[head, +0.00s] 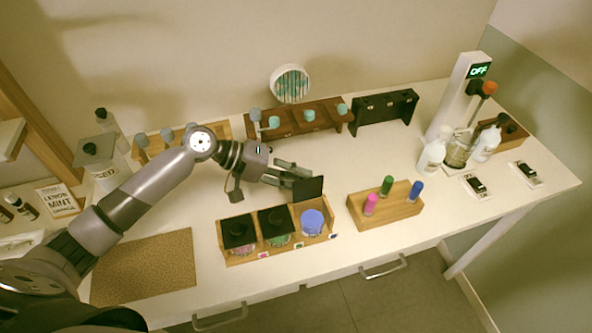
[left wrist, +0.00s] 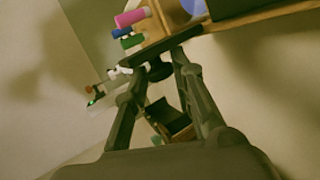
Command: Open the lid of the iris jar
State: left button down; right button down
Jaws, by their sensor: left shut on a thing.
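A wooden box (head: 234,260) at the front middle of the table holds three jars. The two left ones (head: 238,232) (head: 277,226) have black square lids with knobs, lying closed. The right jar, with blue-violet contents (head: 312,222), looks like the iris jar; its label is too small to read. Its black lid (head: 308,189) stands upright behind the open mouth. My left gripper (head: 299,173) is behind this lid, shut on its black knob, which shows between the fingertips in the left wrist view (left wrist: 159,70). My right gripper is not in view.
A wooden block with pink, green and blue-capped vials (head: 385,212) stands to the right. A dispenser with an OFF display (head: 457,95) and bottles are at the right. A cork mat (head: 143,268) lies front left.

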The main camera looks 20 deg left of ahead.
pick_arm(q)
jog(key=c, duration=1.4)
grip_release()
jog(key=shift+o, duration=0.2)
jog(key=v, duration=1.2)
